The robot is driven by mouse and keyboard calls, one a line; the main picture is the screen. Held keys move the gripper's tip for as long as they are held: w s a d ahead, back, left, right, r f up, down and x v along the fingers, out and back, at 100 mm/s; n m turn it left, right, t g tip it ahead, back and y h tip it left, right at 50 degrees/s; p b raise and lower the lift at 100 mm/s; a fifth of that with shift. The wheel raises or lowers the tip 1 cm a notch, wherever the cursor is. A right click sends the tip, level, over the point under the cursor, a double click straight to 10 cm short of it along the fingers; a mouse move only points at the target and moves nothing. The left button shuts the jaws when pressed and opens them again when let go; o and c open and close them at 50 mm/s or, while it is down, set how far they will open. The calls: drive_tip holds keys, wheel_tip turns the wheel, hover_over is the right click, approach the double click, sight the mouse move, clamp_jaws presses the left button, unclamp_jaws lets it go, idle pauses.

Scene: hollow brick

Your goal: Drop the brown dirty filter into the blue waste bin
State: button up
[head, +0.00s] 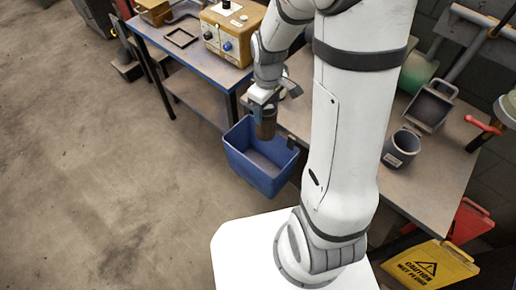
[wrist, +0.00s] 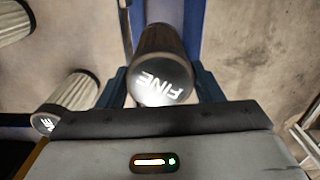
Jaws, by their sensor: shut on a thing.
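My gripper (head: 267,108) is shut on the brown dirty filter (head: 266,129), a dark brown cylinder hanging roughly upright. The blue waste bin (head: 248,170) is an open-topped box beside the tables. The filter's lower end overlaps the bin's opening in the head view; its exact height against the rim is hard to tell. In the wrist view the filter (wrist: 160,50) sits between my gripper's fingers (wrist: 160,86), its end cap marked "FINE". Blue edges of the bin (wrist: 193,28) show beside it.
Pale pleated filters (wrist: 74,92) show at the left of the wrist view. The left table holds a beige control box (head: 232,30) and a dark frame (head: 181,38). A grey cup (head: 401,148) and a scoop-like tray (head: 430,107) stand on the right table. A yellow caution sign (head: 428,268) is lower right.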

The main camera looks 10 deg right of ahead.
drive_tip(key=shift+d+f+b, duration=0.1)
drive_tip(key=shift+f+b, duration=2.05)
drive_tip(key=shift+f, duration=0.8)
drive_tip(key=shift+r, duration=0.1)
drive_tip(key=o, duration=1.6)
drive_tip(key=shift+o, duration=0.2)
wheel_tip(320, 180, up, 7)
drive_tip(key=shift+r, duration=0.4)
